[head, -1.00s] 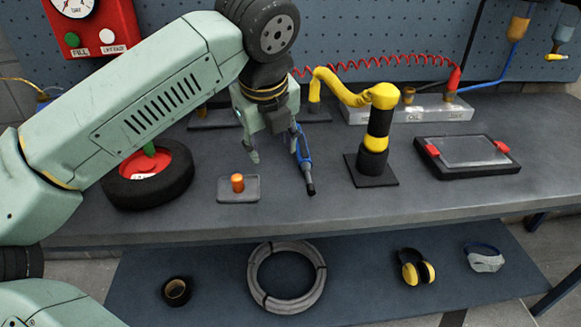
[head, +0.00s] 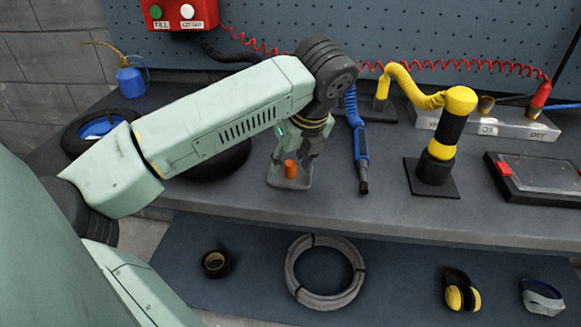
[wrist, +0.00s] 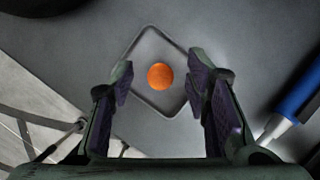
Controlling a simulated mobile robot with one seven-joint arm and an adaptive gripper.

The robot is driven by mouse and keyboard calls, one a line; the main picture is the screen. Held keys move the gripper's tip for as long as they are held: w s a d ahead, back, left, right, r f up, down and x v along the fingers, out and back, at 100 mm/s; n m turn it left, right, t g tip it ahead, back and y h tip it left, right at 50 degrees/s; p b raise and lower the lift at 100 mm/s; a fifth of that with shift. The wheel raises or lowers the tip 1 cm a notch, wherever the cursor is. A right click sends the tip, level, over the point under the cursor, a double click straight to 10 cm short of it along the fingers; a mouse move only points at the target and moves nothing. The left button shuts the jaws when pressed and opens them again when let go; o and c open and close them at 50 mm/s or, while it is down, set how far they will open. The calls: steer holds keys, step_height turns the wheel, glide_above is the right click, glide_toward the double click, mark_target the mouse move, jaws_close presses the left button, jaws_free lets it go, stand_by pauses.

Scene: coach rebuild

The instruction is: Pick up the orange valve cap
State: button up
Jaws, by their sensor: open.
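The orange valve cap (head: 290,169) stands upright on a small grey tray (head: 275,183) near the front of the bench. In the wrist view the cap (wrist: 160,76) shows as a round orange top, centred between my fingers and a little beyond their tips. My gripper (head: 291,160) is open and points down just above and behind the cap; in the wrist view its two fingers (wrist: 161,85) stand wide apart with nothing between the pads. I cannot tell the exact height of the fingertips over the tray.
A blue-handled tool (head: 361,150) lies close to the right of the tray, and it also shows in the wrist view (wrist: 296,92). A yellow and black stand (head: 443,150) is farther right. A tire (head: 222,160) lies left, behind my arm. The bench front edge is near.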

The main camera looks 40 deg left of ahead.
steer(key=shift+w+a+f, duration=0.1)
steer(key=shift+a+f, duration=0.1)
steer(key=shift+f, duration=0.35)
steer(key=c, duration=0.9)
